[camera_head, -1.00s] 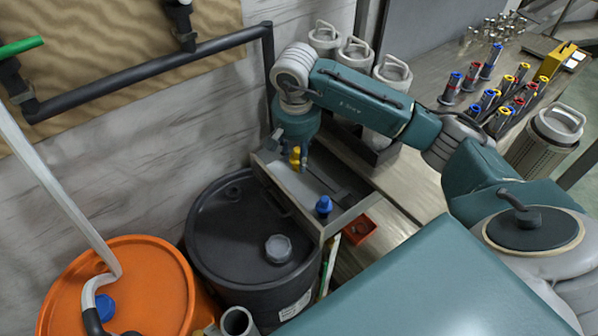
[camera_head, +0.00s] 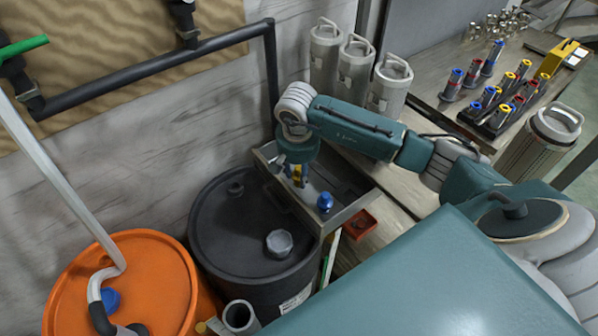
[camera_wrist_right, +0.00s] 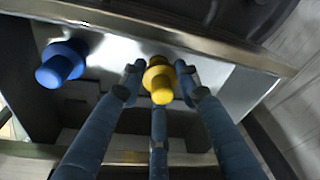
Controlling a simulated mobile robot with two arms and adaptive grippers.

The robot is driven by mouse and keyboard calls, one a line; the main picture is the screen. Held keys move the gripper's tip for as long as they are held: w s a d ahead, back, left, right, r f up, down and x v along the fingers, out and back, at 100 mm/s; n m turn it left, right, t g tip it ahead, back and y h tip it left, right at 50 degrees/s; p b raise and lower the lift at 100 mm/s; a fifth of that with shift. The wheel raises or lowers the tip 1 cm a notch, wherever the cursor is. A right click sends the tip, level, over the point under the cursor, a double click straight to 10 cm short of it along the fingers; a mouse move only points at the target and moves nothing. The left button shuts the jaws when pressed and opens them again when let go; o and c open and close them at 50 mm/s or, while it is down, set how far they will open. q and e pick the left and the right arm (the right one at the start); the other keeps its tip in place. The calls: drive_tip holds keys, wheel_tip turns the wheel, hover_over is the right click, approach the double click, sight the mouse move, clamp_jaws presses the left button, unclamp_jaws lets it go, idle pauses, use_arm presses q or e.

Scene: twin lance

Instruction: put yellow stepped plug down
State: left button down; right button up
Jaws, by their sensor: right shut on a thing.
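The yellow stepped plug (camera_wrist_right: 160,80) is between the blue fingers of my right gripper (camera_wrist_right: 160,85) in the right wrist view. The fingers are shut on it. In the head view the right gripper (camera_head: 297,175) points down into the grey metal tray (camera_head: 345,213), and a bit of yellow plug (camera_head: 298,172) shows between the fingers. I cannot tell whether the plug's lower end touches the tray floor. A blue plug (camera_head: 325,202) stands in the tray nearer the front; it also shows at left in the right wrist view (camera_wrist_right: 62,64). My left gripper is not in view.
A black drum (camera_head: 240,225) stands left of the tray, and an orange drum (camera_head: 150,275) further left. A small red bin (camera_head: 360,226) is at the tray's front right. Grey canisters (camera_head: 355,65) stand behind. The bench at right carries several coloured plugs (camera_head: 490,100).

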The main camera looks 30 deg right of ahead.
sight(298, 180)
drive_tip(key=o, duration=0.9)
drive_tip(key=shift+f, duration=0.1)
drive_tip(key=shift+o, duration=0.2)
drive_tip(key=shift+r+p, duration=0.25)
drive_tip(key=shift+p, duration=0.1)
drive_tip(key=shift+r+b, duration=0.3)
drive_tip(key=shift+r, duration=0.05)
wheel_tip(298, 180, up, 11)
drive_tip(key=s+a+b, duration=0.1)
drive_tip(key=b, duration=0.1)
drive_tip(key=shift+s, duration=0.25)
drive_tip(key=shift+s+a+f, duration=0.1)
